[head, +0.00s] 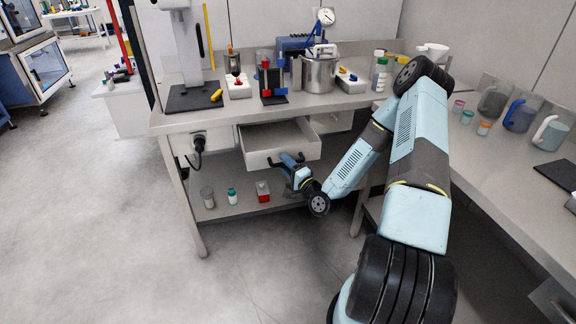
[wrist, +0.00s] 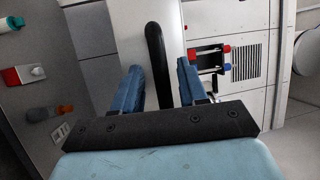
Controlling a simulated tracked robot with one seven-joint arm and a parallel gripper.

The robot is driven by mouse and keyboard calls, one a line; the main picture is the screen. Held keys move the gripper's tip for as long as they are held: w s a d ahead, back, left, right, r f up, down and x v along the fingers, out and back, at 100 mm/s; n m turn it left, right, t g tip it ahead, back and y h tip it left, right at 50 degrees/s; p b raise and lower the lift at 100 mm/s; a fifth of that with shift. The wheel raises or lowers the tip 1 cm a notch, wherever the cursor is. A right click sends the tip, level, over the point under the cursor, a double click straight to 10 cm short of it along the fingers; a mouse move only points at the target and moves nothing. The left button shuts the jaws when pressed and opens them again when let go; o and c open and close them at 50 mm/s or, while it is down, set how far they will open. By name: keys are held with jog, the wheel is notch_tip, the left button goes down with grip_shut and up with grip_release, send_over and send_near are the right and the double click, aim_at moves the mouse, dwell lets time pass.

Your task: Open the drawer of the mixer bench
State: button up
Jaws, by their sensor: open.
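The mixer bench (head: 225,115) stands in the middle of the head view. Its white drawer (head: 262,158) is pulled out from under the top, and its inside shows from above, looking empty. My gripper (head: 289,160) is at the front of the drawer in the head view. In the wrist view, the black handle (wrist: 156,55) on the white drawer front (wrist: 133,30) runs between the blue fingers of my gripper (wrist: 158,88). The fingers are open, with gaps to the handle on both sides. The handle is not clear in the head view.
A lower shelf (head: 232,205) holds a jar (head: 207,197), a green-capped bottle (head: 232,195) and a red box (head: 262,191). A black plug and cable (head: 198,146) hang left of the drawer. A side bench (head: 500,185) stands at right. The floor (head: 110,230) in front is clear.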

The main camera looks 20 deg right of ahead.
jog(key=v, duration=1.3)
jog(key=shift+s, duration=0.4)
jog(key=shift+w+d+f, duration=0.1)
jog(key=w+d+r+n+g+h, duration=0.4)
jog(key=w+r+n+g+h, duration=0.15)
jog(key=r+n+g, duration=0.45)
jog(key=s+r+n+h, duration=0.2)
jog(key=s+r+h, duration=0.15)
jog(key=r, duration=0.95)
jog(key=s+a+r+g, duration=0.1)
jog(key=s+a+r, duration=0.1)
jog(key=s+r, duration=0.3)
jog(key=s+a+r+g, duration=0.1)
jog(key=s+a+r, duration=0.2)
jog(key=s+r, duration=0.3)
jog(key=s+a+r+y, duration=0.1)
jog(key=s+r, duration=0.5)
jog(key=s, duration=0.8)
jog(key=shift+a+n+g, duration=0.3)
jog(key=shift+a+g, duration=0.1)
jog(key=shift+a, duration=0.4)
